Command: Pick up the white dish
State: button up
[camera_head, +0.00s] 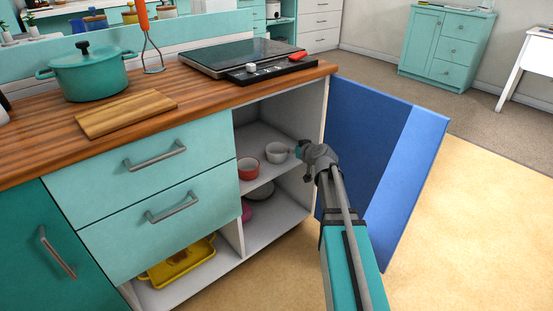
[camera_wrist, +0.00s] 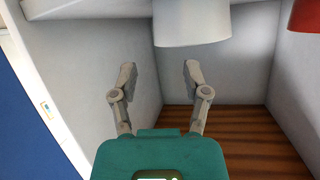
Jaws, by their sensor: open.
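The white dish (camera_head: 276,153) stands on the upper shelf inside the open cabinet, right of the red bowl. It also shows at the top middle of the wrist view (camera_wrist: 192,25), cut off by the picture's edge. My gripper (camera_head: 299,149) is at the cabinet opening, just right of the dish in the head view. In the wrist view, my gripper (camera_wrist: 159,78) has its two fingers spread with nothing between them. The dish appears beyond the fingertips, above and slightly right of their middle. I see no contact with it.
The red bowl (camera_head: 248,169) stands close beside the dish. The blue cabinet door (camera_head: 372,150) is open to the right of my arm. A grey dish (camera_head: 262,190) and a pink item are on the lower level. The wooden counter (camera_head: 215,97) overhangs the shelf.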

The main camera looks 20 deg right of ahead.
aim_at(283, 146)
jog(key=shift+x, duration=1.1)
jog(key=shift+w+f+b, duration=0.1)
jog(key=shift+b, duration=0.2)
jog(key=shift+b+x, duration=0.95)
jog(key=shift+x, duration=1.55)
grip_shut()
